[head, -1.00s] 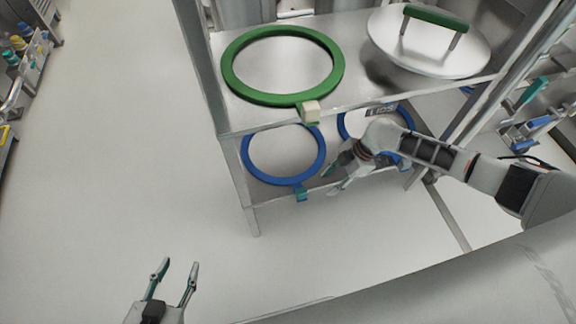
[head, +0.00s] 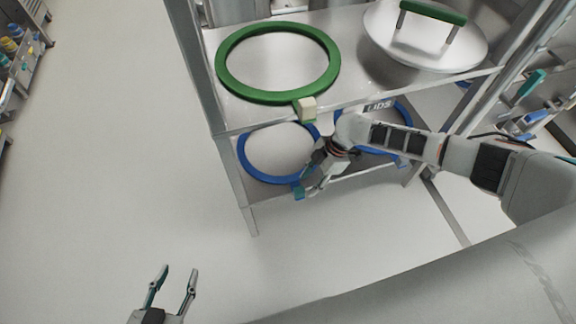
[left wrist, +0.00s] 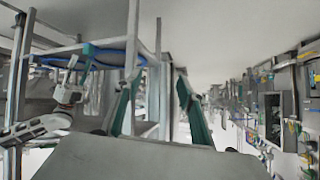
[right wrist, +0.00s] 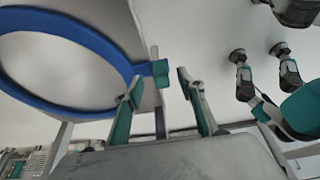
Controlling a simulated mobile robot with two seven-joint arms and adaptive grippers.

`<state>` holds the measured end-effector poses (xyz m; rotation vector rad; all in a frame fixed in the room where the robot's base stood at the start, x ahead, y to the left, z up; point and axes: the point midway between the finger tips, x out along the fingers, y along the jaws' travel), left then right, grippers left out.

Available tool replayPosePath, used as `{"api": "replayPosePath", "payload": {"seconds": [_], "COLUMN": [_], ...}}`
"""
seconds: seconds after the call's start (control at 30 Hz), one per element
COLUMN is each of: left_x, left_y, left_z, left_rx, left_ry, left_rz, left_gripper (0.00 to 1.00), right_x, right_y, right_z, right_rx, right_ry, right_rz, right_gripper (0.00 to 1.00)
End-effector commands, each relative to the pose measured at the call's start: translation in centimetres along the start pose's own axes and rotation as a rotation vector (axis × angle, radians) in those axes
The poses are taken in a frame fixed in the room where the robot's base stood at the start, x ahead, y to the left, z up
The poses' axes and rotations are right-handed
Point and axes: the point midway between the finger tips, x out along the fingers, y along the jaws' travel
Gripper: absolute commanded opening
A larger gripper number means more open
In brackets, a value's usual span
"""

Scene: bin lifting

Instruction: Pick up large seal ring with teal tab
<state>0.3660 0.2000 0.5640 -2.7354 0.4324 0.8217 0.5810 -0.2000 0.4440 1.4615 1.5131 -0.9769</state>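A large blue seal ring (head: 243,160) with a teal tab (head: 298,193) lies on the lower shelf, the tab sticking out past the front edge. In the right wrist view the blue ring (right wrist: 62,22) fills the left side and its teal tab (right wrist: 160,72) shows between and just beyond the fingertips. My right gripper (right wrist: 157,88) is open at the tab; contact cannot be told. In the head view my right gripper (head: 308,182) partly covers the ring's right side. My left gripper (head: 179,268) is open and empty, low over the floor, away from the shelf.
A green ring (head: 226,82) with a cream tab (head: 305,109) lies on the upper shelf (head: 350,92) above. A lid with a green handle (head: 433,12) sits beside it. Another blue ring (head: 403,112) lies on the lower shelf, partly behind my right arm. Floor at left is clear.

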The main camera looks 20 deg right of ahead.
Motion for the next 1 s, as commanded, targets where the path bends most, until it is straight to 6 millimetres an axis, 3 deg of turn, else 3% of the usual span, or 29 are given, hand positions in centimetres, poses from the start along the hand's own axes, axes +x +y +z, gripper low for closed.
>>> {"api": "replayPosePath", "payload": {"seconds": [0.23, 0.4, 0.5, 0.8, 0.93, 1.0], "left_x": [0.0, 0.2, 0.1, 0.1, 0.2, 0.2], "left_y": [-0.1, 0.6, 0.6, 0.2, 0.3, 0.3], "left_z": [-0.1, 1.6, 1.2, -0.5, -0.3, -0.1], "left_rx": [0.001, -0.006, -0.008, -0.005, -0.005, -0.004], "left_ry": [0.001, -0.025, -0.017, 0.013, 0.01, 0.007], "left_rz": [-0.001, 0.01, 0.011, 0.007, 0.008, 0.008], "left_gripper": [0.4, 0.4, 0.4, 0.4, 0.4, 0.4], "right_x": [0.6, 4.1, 5.5, 5.6, 5.6, 5.6], "right_y": [0.1, -0.4, -0.4, 0.0, 0.0, 0.0], "right_z": [-1.7, -1.3, -1.3, -1.5, -1.5, -1.5], "right_rx": [-0.003, 0.004, 0.004, 0.0, 0.0, 0.0], "right_ry": [0.001, 0.001, 0.0, 0.0, 0.0, 0.0], "right_rz": [0.001, -0.008, -0.008, 0.001, 0.001, 0.001], "right_gripper": [0.39, 0.39, 0.39, 0.39, 0.05, 0.0]}}
